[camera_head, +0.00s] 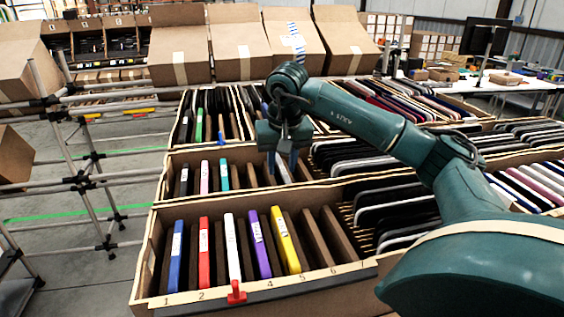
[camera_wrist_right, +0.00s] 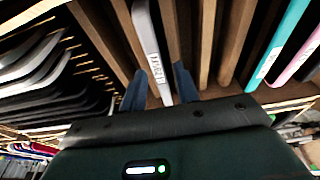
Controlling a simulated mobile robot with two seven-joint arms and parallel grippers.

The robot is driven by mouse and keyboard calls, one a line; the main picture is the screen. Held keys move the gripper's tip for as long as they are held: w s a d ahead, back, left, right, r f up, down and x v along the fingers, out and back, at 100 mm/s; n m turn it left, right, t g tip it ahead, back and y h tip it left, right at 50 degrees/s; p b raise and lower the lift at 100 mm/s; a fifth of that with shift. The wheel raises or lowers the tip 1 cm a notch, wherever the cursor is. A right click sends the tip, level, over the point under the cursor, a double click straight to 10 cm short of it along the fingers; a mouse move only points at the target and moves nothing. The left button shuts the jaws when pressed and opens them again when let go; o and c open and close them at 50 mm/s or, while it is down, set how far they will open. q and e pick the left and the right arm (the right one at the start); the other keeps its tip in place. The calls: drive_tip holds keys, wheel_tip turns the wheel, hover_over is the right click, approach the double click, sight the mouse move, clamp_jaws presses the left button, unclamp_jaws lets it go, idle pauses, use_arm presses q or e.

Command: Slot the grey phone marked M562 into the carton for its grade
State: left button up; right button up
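A grey phone with a white label (camera_wrist_right: 155,65) stands in a slot between brown dividers in the right wrist view; the label print is too small to read surely. In the head view the grey phone (camera_head: 284,172) is in the middle carton (camera_head: 215,152), partly hidden by my right gripper (camera_head: 282,164). The fingers of my right gripper, also in the wrist view (camera_wrist_right: 159,80), are open and stand on either side of the phone, with small gaps. The front carton (camera_head: 185,304) holds blue, red, white, purple and yellow phones in numbered slots. My left gripper is not in view.
A red clip (camera_head: 237,292) sits on the front carton's edge near the white phone. Empty slots (camera_head: 325,232) lie right of the yellow phone. A pink phone (camera_head: 204,177) and a teal phone (camera_head: 224,174) stand in the middle carton. A metal rack (camera_head: 85,180) stands left.

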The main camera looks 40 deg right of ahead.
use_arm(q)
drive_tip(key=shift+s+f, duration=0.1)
use_arm(e)
drive_tip(key=shift+o, duration=0.7)
